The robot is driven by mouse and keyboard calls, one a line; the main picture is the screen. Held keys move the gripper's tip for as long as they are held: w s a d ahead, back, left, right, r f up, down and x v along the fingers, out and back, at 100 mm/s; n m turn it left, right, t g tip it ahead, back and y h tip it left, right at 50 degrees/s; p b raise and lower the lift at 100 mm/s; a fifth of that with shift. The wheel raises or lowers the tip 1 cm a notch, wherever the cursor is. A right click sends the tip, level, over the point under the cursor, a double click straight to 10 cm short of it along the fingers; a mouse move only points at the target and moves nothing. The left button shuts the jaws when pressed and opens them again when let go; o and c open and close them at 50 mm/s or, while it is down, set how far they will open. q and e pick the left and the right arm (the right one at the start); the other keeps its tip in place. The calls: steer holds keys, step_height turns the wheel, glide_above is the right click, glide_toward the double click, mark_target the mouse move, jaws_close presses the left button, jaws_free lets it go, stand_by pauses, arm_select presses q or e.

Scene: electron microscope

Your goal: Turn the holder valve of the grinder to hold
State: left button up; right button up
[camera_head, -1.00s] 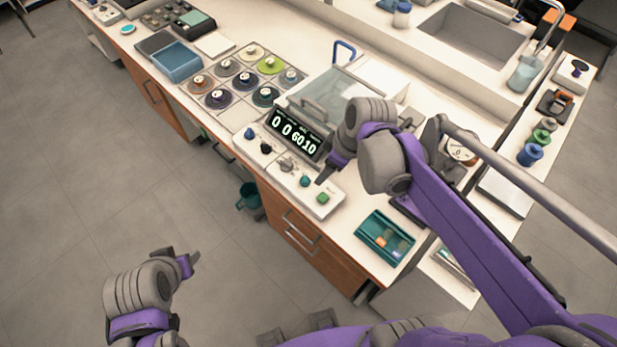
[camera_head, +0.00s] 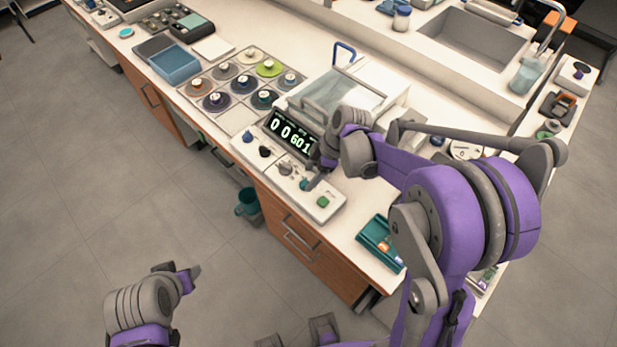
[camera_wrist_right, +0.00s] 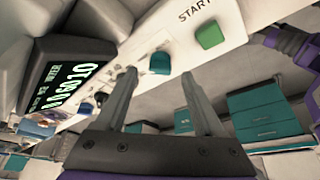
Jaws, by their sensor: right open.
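The grinder (camera_head: 333,203) has a pale sloped front panel with a lit display (camera_head: 291,135) and a row of controls. A teal knob, largely hidden by the right gripper in the head view, shows in the wrist view (camera_wrist_right: 160,63). I cannot read which control is the holder valve. A green START button (camera_head: 323,202) sits at the panel's right end, also in the wrist view (camera_wrist_right: 209,35). My right gripper (camera_wrist_right: 158,77) is open and empty, its fingertips pointing at the panel on either side of the teal knob's line, apart from it. My left gripper (camera_head: 183,272) hangs over the floor.
A grey knob (camera_head: 285,168), black knob (camera_head: 265,151) and blue knob (camera_head: 248,136) sit further left on the panel. Polishing discs (camera_head: 243,84) lie left of the grinder. A teal tray (camera_head: 378,243) is right of the panel. Open floor lies in front.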

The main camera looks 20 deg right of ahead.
steer(key=shift+x, duration=1)
steer(key=shift+c, duration=0.2)
jaws_close()
